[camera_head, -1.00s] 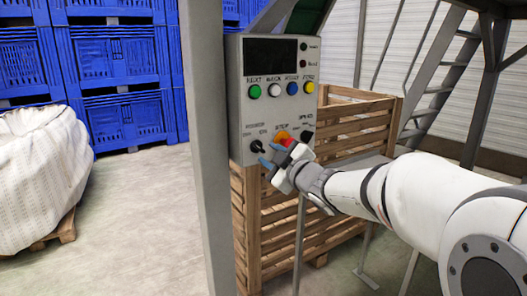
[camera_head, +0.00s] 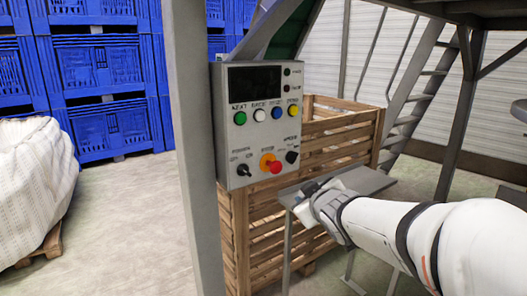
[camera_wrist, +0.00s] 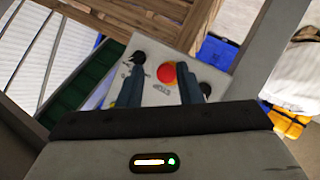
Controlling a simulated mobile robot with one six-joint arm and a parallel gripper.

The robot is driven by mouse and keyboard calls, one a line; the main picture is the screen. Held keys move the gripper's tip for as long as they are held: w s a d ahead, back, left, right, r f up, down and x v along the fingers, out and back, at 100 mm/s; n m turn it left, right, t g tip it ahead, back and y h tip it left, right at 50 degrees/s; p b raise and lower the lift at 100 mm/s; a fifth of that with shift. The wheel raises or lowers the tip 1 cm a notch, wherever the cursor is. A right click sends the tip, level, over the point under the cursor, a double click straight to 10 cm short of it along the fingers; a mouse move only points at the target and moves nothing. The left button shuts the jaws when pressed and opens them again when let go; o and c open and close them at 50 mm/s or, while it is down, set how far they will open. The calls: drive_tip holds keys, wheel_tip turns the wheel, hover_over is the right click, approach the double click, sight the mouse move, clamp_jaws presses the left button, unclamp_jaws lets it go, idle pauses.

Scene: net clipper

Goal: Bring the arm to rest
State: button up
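My arm reaches in from the lower right of the head view. My gripper (camera_head: 303,193) is below and to the right of the grey control box (camera_head: 236,158), apart from it. In the wrist view, the two dark blue fingers of my gripper (camera_wrist: 160,92) stand apart with nothing between them. The box's panel (camera_wrist: 152,95) shows beyond them, with its red stop button (camera_wrist: 167,73) between the fingers in the picture. In the head view the red stop button (camera_head: 275,167) sits on an orange base and is uncovered.
Close to my gripper is a grey shelf plate (camera_head: 352,182), with a slatted wooden crate (camera_head: 262,225) behind it. A grey post (camera_head: 190,130) stands left of the box. Metal stairs (camera_head: 415,95) rise at right. Blue crates (camera_head: 105,75) and a white sack (camera_head: 30,180) are at left.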

drive_tip(key=s+d+f+m+g+h+p, duration=0.1)
drive_tip(key=s+m+g+p, duration=0.3)
drive_tip(key=s, duration=0.8)
drive_tip(key=s+d+f+m+g+h+p, duration=0.1)
drive_tip(key=s+d+m+g+p, duration=0.2)
drive_tip(key=s+g, duration=0.4)
drive_tip(key=s+m+p, duration=0.1)
drive_tip(key=s+p, duration=0.1)
drive_tip(key=s, duration=0.3)
drive_tip(key=shift+s+d+f, duration=0.2)
drive_tip(key=shift+f, duration=0.15)
